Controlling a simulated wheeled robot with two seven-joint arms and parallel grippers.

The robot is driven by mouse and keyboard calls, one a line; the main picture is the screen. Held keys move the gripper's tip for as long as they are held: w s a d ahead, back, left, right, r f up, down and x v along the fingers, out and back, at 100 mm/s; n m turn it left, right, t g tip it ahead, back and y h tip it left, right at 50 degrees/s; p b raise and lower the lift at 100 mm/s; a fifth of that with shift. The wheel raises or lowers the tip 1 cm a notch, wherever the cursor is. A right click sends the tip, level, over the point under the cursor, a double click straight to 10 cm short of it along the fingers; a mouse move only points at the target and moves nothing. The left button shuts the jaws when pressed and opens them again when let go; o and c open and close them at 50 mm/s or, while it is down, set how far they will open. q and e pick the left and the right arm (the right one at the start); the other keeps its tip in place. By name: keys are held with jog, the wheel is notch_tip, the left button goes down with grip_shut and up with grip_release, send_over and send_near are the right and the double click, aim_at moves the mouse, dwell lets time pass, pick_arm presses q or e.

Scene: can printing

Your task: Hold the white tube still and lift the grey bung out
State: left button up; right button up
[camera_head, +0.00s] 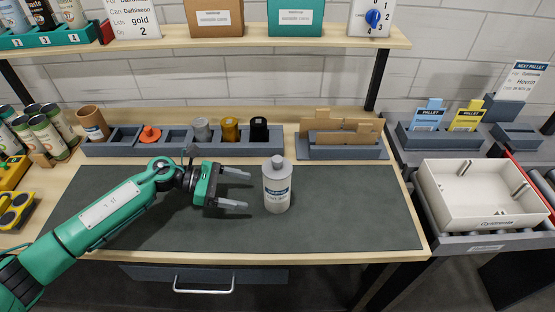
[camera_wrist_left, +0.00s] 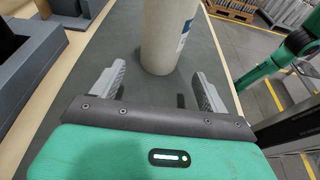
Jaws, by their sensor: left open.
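The white tube (camera_head: 277,192) stands upright on the dark mat, with a blue-and-white label on its side. The grey bung (camera_head: 277,162) sits in its top. My left gripper (camera_head: 247,190) is open and empty, just left of the tube, its fingers pointing right toward it. In the left wrist view the tube (camera_wrist_left: 166,35) stands just beyond and between the two open fingertips (camera_wrist_left: 158,72), apart from them. Its top and the bung are out of that view. My right gripper is not in view.
The dark mat (camera_head: 350,215) is otherwise clear. Behind it are a grey rack (camera_head: 180,150) with several coloured pieces and a holder (camera_head: 343,152) with brown cards. Cans stand at the far left. A white tray (camera_head: 480,187) sits on the right-hand conveyor.

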aim_at(265, 195)
pick_arm(q)
jog(key=x, duration=0.2)
jog(key=p+x, duration=0.1)
jog(key=shift+s+d+r, duration=0.1)
jog(key=shift+s+d, duration=0.05)
jog(key=shift+d, duration=0.3)
jog(key=x, duration=0.1)
jog(key=b+x, duration=0.1)
jog(key=x, duration=0.1)
jog(key=shift+d+f, duration=0.2)
jog(key=shift+f, duration=0.1)
jog(key=shift+d+f, duration=0.1)
jog(key=shift+d, duration=0.25)
jog(key=shift+d+f, duration=0.1)
jog(key=shift+d, duration=0.5)
jog(key=c, duration=0.7)
jog(key=shift+o, duration=0.2)
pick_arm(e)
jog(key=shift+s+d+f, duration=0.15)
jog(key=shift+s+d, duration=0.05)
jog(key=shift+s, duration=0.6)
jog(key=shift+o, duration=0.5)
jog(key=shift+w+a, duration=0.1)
